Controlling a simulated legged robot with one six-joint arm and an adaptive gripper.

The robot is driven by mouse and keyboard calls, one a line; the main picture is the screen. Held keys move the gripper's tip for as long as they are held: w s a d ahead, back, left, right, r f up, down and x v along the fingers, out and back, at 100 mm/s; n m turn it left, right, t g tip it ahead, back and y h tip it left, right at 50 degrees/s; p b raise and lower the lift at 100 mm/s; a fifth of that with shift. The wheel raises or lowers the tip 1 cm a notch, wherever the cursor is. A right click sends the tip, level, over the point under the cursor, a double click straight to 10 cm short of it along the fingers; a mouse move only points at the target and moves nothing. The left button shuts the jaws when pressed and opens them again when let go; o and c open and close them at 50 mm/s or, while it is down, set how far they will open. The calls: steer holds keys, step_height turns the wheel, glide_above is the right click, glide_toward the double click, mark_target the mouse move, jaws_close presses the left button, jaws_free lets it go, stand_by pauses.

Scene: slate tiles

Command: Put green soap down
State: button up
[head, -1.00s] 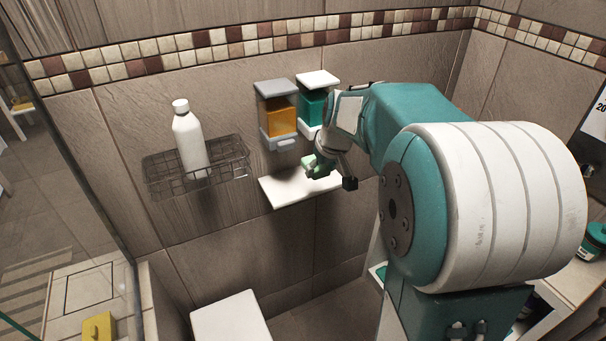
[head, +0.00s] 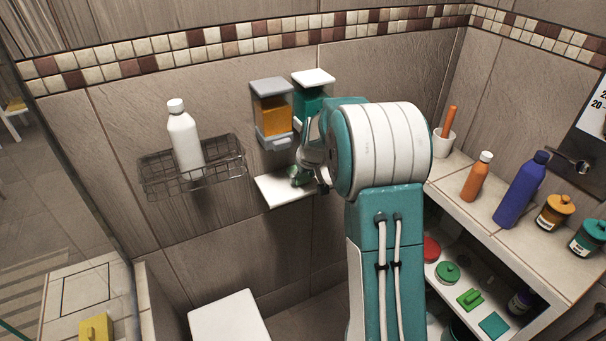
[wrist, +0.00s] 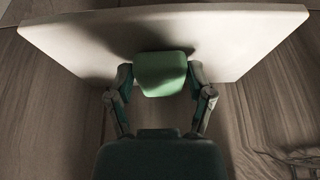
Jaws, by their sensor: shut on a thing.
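The green soap (wrist: 161,73) is a rounded light-green block between the two fingers of my gripper (wrist: 160,82) in the wrist view. The gripper is shut on it. In the head view the soap (head: 296,171) is a small green patch, partly hidden by my gripper (head: 308,178). It is over the white wall shelf (head: 275,189). The shelf (wrist: 240,30) fills the upper part of the wrist view, with a dark shadow beside the soap. I cannot tell whether the soap touches the shelf.
An amber dispenser (head: 273,115) and a teal dispenser (head: 307,104) hang above the shelf. A wire basket (head: 160,181) with a white bottle (head: 185,142) is to the left. A counter (head: 460,206) with bottles and jars, and lower shelves with green items, stand at right.

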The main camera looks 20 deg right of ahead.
steer(key=shift+f, duration=0.2)
steer(key=o, duration=1.1)
steer(key=shift+o, duration=0.2)
steer(key=s+a+r, duration=0.2)
steer(key=s+r, duration=0.3)
steer(key=r, duration=0.3)
steer(key=s+a+r, duration=0.3)
steer(key=s+r, duration=0.2)
steer(key=r, duration=0.2)
steer(key=s+a, duration=0.5)
steer(key=s, duration=0.7)
steer(key=s+a+t, duration=0.1)
steer(key=s+a, duration=0.3)
steer(key=s, duration=0.8)
steer(key=shift+a, duration=0.4)
